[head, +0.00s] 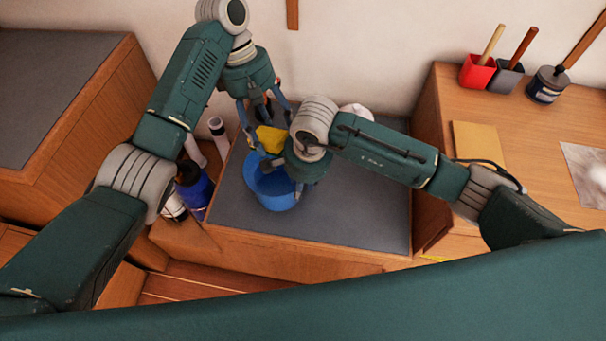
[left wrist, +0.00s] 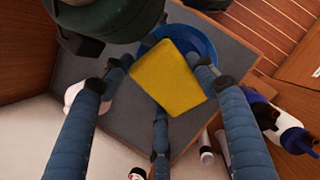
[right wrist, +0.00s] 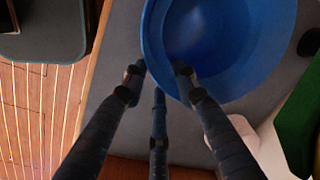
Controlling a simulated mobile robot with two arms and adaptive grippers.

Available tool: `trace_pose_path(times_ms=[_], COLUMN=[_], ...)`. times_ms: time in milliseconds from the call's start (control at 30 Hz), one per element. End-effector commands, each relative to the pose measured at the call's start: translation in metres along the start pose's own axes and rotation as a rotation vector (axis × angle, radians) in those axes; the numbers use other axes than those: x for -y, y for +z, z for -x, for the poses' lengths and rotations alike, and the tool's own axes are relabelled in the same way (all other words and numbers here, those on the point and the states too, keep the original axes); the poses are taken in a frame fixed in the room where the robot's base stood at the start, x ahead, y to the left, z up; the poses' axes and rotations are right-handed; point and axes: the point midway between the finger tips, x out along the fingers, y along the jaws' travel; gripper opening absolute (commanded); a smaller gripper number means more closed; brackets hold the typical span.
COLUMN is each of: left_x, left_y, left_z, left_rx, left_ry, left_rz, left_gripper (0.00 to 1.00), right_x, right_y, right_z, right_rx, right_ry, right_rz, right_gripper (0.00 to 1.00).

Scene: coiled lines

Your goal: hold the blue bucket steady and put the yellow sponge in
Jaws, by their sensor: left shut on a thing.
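The yellow sponge (head: 270,139) is held in my left gripper (head: 262,128), above the blue bucket. In the left wrist view the sponge (left wrist: 167,78) lies between the fingers and covers part of the bucket (left wrist: 205,40). The blue bucket (head: 270,190) stands upright on the dark top of a low cabinet. My right gripper (head: 293,178) is at the bucket's rim, partly hidden by its own wrist. In the right wrist view its fingers (right wrist: 160,75) straddle the bucket wall (right wrist: 153,45); whether both press on it is unclear.
Bottles, one dark blue (head: 196,188), stand left of the low cabinet (head: 350,210). A wooden desk on the right holds a red cup (head: 477,72), a dark cup (head: 505,75), a jar (head: 546,86) and a tan pad (head: 478,142). The cabinet's front right top is clear.

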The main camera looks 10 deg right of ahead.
Motion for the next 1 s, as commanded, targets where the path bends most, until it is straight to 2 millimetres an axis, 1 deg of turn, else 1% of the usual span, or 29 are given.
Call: trace_pose_path(times_ms=[33, 100, 200, 333, 567, 600, 667, 700, 900, 1000], left_x=[0.000, 0.000, 0.000, 0.000, 0.000, 0.000, 0.000, 0.000, 0.000, 0.000], left_y=[0.000, 0.000, 0.000, 0.000, 0.000, 0.000, 0.000, 0.000, 0.000, -0.001], left_z=[0.000, 0.000, 0.000, 0.000, 0.000, 0.000, 0.000, 0.000, 0.000, -0.004], left_rx=[0.000, 0.000, 0.000, 0.000, 0.000, 0.000, 0.000, 0.000, 0.000, 0.001], left_ry=[0.000, 0.000, 0.000, 0.000, 0.000, 0.000, 0.000, 0.000, 0.000, 0.000], left_rz=[0.000, 0.000, 0.000, 0.000, 0.000, 0.000, 0.000, 0.000, 0.000, 0.001], left_gripper=[0.26, 0.26, 0.26, 0.26, 0.25, 0.25, 0.25, 0.25, 0.25, 0.25], right_x=[0.000, 0.000, 0.000, 0.001, 0.001, 0.001, 0.001, 0.001, 0.001, 0.001], right_y=[0.001, 0.001, 0.001, 0.000, 0.000, 0.000, 0.000, 0.001, 0.001, 0.001], right_z=[-0.007, -0.015, -0.022, -0.026, -0.026, -0.026, -0.026, -0.026, -0.026, -0.026], right_rx=[0.003, 0.002, 0.003, 0.001, 0.001, 0.001, 0.001, 0.001, 0.002, 0.002], right_ry=[0.002, 0.001, 0.000, -0.001, -0.001, -0.001, -0.001, -0.001, -0.001, -0.001], right_rz=[-0.002, -0.001, -0.001, -0.001, 0.000, 0.000, 0.000, 0.000, 0.000, 0.000], right_gripper=[0.29, 0.29, 0.29, 0.29, 0.29, 0.21, 0.09, 0.01, 0.00, 0.00])
